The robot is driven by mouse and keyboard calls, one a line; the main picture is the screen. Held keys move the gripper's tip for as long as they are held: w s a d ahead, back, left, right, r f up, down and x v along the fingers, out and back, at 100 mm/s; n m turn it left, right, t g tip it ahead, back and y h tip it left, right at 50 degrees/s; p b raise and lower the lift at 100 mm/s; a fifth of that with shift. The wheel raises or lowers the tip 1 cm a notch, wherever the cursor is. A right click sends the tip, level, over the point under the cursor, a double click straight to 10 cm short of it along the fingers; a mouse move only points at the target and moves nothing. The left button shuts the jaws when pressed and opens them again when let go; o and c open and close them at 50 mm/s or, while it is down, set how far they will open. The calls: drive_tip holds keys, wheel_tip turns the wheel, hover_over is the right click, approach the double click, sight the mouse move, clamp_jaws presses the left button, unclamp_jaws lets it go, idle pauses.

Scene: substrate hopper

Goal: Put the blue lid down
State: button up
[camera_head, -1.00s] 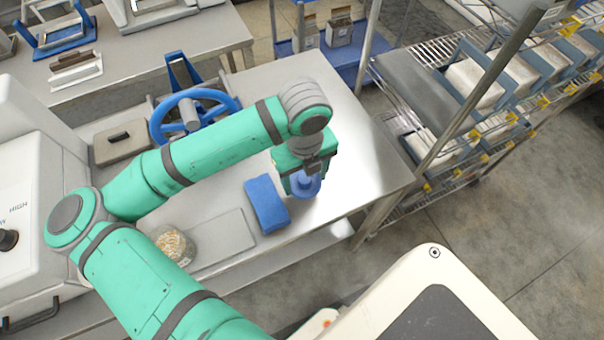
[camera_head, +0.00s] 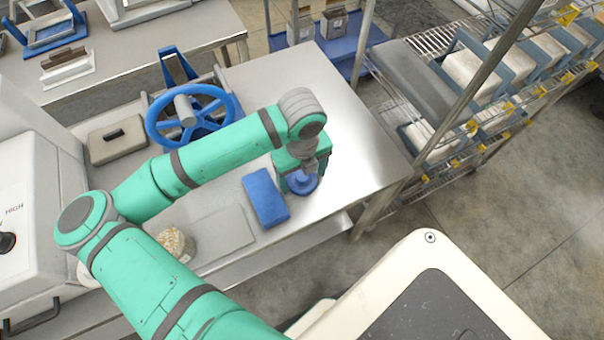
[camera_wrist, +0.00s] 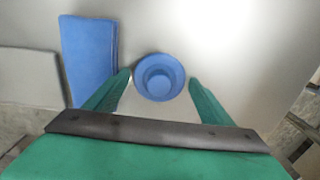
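The blue lid (camera_head: 303,184) is round with a raised middle. It sits on the bare metal table top (camera_head: 345,160), right of a blue folded cloth (camera_head: 265,198). My gripper (camera_head: 301,170) is directly over the lid, pointing down. In the wrist view the lid (camera_wrist: 158,68) lies between the two green fingertips (camera_wrist: 160,77). The fingers are spread, with a narrow gap on each side of the lid. My gripper partly hides the lid in the head view.
The blue cloth also shows in the wrist view (camera_wrist: 88,55). A grey flat plate (camera_head: 222,238) and a jar of grain (camera_head: 176,243) stand left. A blue handwheel (camera_head: 190,112) is behind my arm. A wire shelf rack (camera_head: 440,110) stands right. The table's right side is clear.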

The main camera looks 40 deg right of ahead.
sight(302, 176)
drive_tip(key=shift+r, duration=0.1)
wheel_tip(302, 176, up, 12)
drive_tip(key=shift+a, duration=0.2)
idle(0.5)
drive_tip(key=shift+d, duration=0.15)
idle(0.4)
